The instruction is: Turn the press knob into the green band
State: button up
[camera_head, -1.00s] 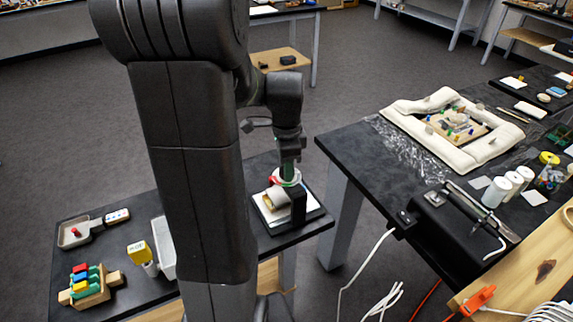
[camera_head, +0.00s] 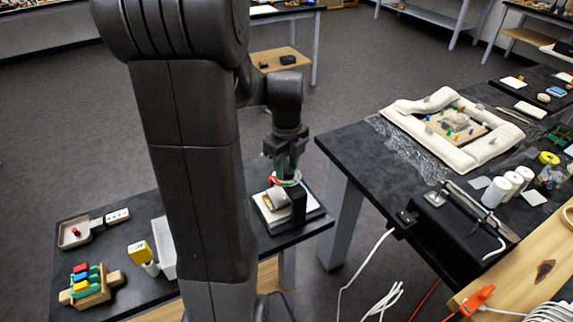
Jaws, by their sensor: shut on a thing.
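The press (camera_head: 298,207) stands on a light base plate at the right end of the dark table, with a tan roll-shaped part at its front left. On its top is a round dial (camera_head: 287,182) with a pale rim, red at its left and green showing by the fingers. My gripper (camera_head: 286,174) points down onto the dial and is shut on the knob. The knob itself is mostly hidden by the fingers, so I cannot tell where its pointer stands against the green band.
On the same table are a pan-like tray (camera_head: 75,234), coloured blocks on a wooden holder (camera_head: 90,288), a yellow-topped item (camera_head: 139,251) and a pale bin (camera_head: 163,248). A second dark table (camera_head: 370,165) with a white padded frame stands to the right, across a gap.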

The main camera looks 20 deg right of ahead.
aim_at(287, 168)
jog(key=m, duration=0.4)
jog(key=shift+m, duration=2.2)
jog(key=o, duration=1)
notch_tip(287, 168, up, 14)
jog(key=shift+f, duration=0.1)
